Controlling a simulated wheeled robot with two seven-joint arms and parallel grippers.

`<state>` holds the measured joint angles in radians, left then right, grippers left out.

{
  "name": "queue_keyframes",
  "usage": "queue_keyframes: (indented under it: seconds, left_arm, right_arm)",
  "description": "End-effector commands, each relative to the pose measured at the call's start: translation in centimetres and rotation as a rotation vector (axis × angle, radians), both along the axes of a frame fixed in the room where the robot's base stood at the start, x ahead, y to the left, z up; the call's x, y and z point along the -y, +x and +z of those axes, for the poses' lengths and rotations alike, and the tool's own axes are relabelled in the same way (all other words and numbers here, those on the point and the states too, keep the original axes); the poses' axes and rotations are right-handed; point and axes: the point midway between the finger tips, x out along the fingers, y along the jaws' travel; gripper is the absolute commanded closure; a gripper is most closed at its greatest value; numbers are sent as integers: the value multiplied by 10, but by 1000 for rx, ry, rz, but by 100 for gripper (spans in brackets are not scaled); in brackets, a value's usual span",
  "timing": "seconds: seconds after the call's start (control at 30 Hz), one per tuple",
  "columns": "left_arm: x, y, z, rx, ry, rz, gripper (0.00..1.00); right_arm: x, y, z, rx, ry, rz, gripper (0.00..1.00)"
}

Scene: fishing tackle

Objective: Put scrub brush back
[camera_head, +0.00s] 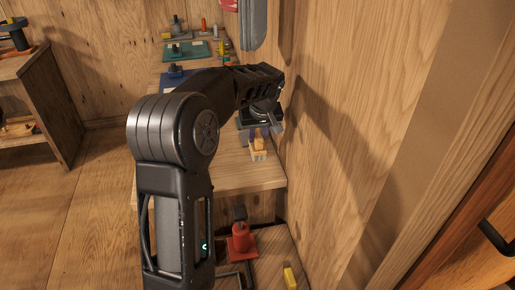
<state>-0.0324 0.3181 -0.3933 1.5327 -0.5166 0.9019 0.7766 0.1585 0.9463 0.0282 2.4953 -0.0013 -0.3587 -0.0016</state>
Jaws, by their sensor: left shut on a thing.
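My left arm reaches over the wooden bench (225,178). Its gripper (268,125) points down close to the wall at the right side of the bench. It is shut on a small pale wooden piece with a bluish part, which looks like the scrub brush (258,149). The grip itself is partly hidden and small in the picture. I cannot tell whether the brush touches the bench top. My right gripper is not in view.
A green mat (197,55) with tackle lies farther back, and a blue mat (170,83) is partly behind my arm. A red object (241,242) and a yellow block (290,278) sit on a lower surface. The wall closes the right side.

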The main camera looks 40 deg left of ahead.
Motion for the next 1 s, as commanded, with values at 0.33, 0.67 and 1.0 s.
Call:
queue_keyframes:
  seconds: [0.33,0.67,1.0]
  left_arm:
    - [0,-1,-32,-4,0,0,100]
    - [0,0,-49,1,0,0,100]
    - [0,0,-53,1,-1,0,68]
  right_arm:
    - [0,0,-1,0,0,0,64]
    - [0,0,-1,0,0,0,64]
    - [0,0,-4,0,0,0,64]
